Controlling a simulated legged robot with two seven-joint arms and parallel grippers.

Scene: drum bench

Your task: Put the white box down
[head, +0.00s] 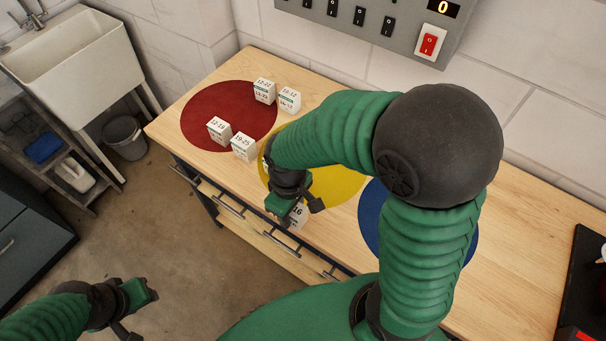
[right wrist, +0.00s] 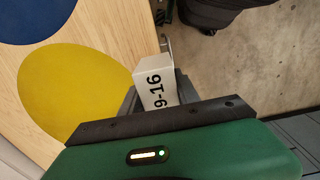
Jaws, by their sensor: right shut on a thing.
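A white box (head: 297,214) with black print ending in "16" is held by my right gripper (head: 293,206). In the right wrist view the white box (right wrist: 156,84) sits between the dark jaws, beside the yellow circle (right wrist: 85,85) and at the bench's front edge. The jaws hide part of it, and I cannot tell whether it touches the wood. In the head view my right arm covers part of the yellow circle (head: 335,184). My left gripper (head: 140,308) is at the lower left, away from the bench; its jaw opening is unclear.
Several white boxes stand on or near the red circle (head: 228,108), including one box (head: 219,130) at its front. A blue circle (head: 372,222) lies right of the yellow one. Drawer handles (head: 229,207) line the bench front. A panel with a red switch (head: 429,43) hangs behind.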

